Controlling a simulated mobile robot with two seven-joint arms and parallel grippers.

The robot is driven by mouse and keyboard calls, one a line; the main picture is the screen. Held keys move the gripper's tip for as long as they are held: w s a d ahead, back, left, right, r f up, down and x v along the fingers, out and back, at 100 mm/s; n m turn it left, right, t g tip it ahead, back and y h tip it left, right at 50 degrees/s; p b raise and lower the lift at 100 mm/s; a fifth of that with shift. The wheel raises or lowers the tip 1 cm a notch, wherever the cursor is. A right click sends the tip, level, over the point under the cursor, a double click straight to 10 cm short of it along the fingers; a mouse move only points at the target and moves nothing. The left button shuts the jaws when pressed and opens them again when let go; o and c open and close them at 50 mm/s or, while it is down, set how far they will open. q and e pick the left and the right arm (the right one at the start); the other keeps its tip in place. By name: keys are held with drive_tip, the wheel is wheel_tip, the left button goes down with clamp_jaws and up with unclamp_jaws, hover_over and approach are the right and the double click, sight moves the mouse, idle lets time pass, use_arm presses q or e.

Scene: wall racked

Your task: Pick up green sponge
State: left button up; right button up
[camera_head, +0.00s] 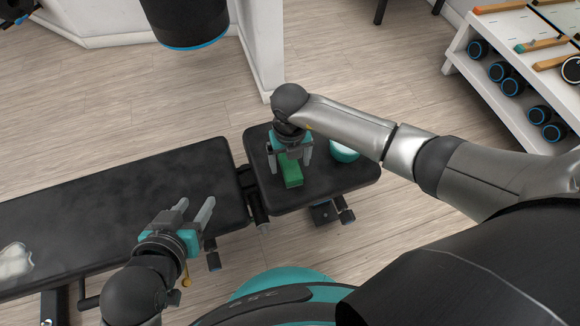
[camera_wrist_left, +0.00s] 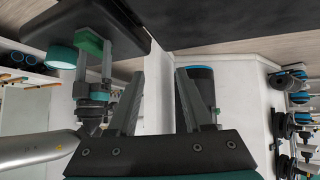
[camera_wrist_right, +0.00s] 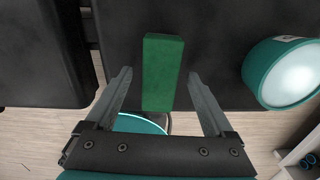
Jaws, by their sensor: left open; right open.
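The green sponge (camera_head: 291,171) is a small rectangular block on the black padded seat of the bench (camera_head: 345,181). It also shows in the left wrist view (camera_wrist_left: 88,43) and in the right wrist view (camera_wrist_right: 163,70). My right gripper (camera_head: 293,160) is open above the sponge, pointing down. In the right wrist view its two fingers (camera_wrist_right: 158,90) stand on either side of the sponge's near end, with gaps on both sides. My left gripper (camera_head: 196,208) is open and empty, off to the left over the edge of the longer bench pad (camera_head: 110,190).
A teal and white round container (camera_head: 343,151) stands on the same pad, right of the sponge. A crumpled white item (camera_head: 15,260) lies at the far left of the long pad. A white rack (camera_head: 500,100) with dumbbells is at the right. A white wall corner (camera_head: 262,45) stands behind.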

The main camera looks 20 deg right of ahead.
drive_tip(key=shift+f, duration=0.4)
use_arm(q)
drive_tip(key=shift+w+d+r+t+h, duration=0.1)
drive_tip(key=shift+w+d+t+h, duration=0.15)
drive_tip(key=shift+d+t+h, duration=0.2)
use_arm(e)
clamp_jaws()
idle(0.4)
